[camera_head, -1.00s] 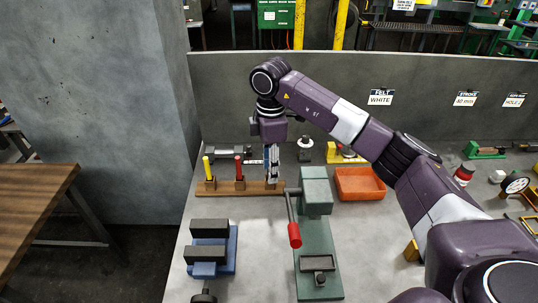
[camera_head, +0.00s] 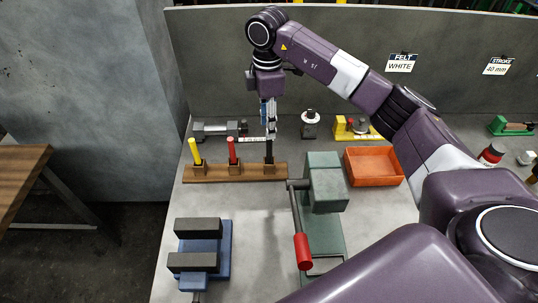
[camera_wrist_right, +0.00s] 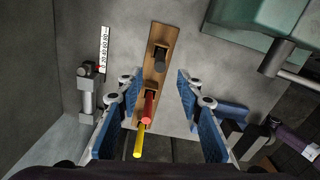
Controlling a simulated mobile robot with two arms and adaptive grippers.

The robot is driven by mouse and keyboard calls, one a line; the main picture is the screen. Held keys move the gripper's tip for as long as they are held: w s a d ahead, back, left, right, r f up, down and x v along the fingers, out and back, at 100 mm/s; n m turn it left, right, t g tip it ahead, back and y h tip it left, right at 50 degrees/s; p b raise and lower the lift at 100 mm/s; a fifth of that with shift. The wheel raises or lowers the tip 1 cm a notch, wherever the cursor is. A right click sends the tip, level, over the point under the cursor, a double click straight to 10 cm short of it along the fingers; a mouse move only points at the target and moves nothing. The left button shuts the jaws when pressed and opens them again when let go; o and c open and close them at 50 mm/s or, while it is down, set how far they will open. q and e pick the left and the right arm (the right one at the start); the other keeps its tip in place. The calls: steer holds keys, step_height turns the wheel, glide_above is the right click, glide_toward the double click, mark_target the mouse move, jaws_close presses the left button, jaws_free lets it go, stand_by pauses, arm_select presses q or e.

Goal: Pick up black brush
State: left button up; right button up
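The black brush (camera_head: 269,152) stands upright in the right-hand slot of a wooden rack (camera_head: 215,174), beside a red one (camera_head: 232,150) and a yellow one (camera_head: 195,150). My right gripper (camera_head: 268,130) hangs pointing down, just above and behind the black brush in the head view. In the right wrist view the gripper (camera_wrist_right: 157,82) is open and empty. The black brush (camera_wrist_right: 160,62) shows ahead of the gap between the blue-padded fingers, with the red one (camera_wrist_right: 149,105) and yellow one (camera_wrist_right: 139,140) nearer. My left gripper is not in view.
A green press (camera_head: 326,185) with a red-handled lever (camera_head: 302,250) stands right of the rack. An orange tray (camera_head: 373,178) is beyond it. A blue-based fixture (camera_head: 215,260) is in front, and a grey wall (camera_head: 200,60) stands behind.

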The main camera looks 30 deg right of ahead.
steer(key=b, duration=0.3)
glide_above(269, 153)
steer(key=w, duration=0.1)
steer(key=f, duration=0.4)
steer(key=shift+w+d+f, duration=0.1)
steer(key=shift+d+f, duration=0.1)
steer(key=shift+f, duration=0.05)
steer(key=shift+f+b, duration=0.2)
steer(key=shift+b, duration=0.2)
steer(key=shift+f+p, duration=0.4)
steer(key=shift+f, duration=0.45)
steer(key=f, duration=0.1)
steer(key=f+p, duration=0.1)
steer(key=f, duration=0.1)
steer(key=f+p, duration=0.1)
steer(key=f, duration=0.1)
steer(key=shift+s+d+f, duration=0.15)
steer(key=shift+s, duration=0.1)
steer(key=shift+f, duration=0.35)
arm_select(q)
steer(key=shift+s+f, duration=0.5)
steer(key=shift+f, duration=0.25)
arm_select(e)
steer(key=shift+c, duration=0.6)
jaws_close()
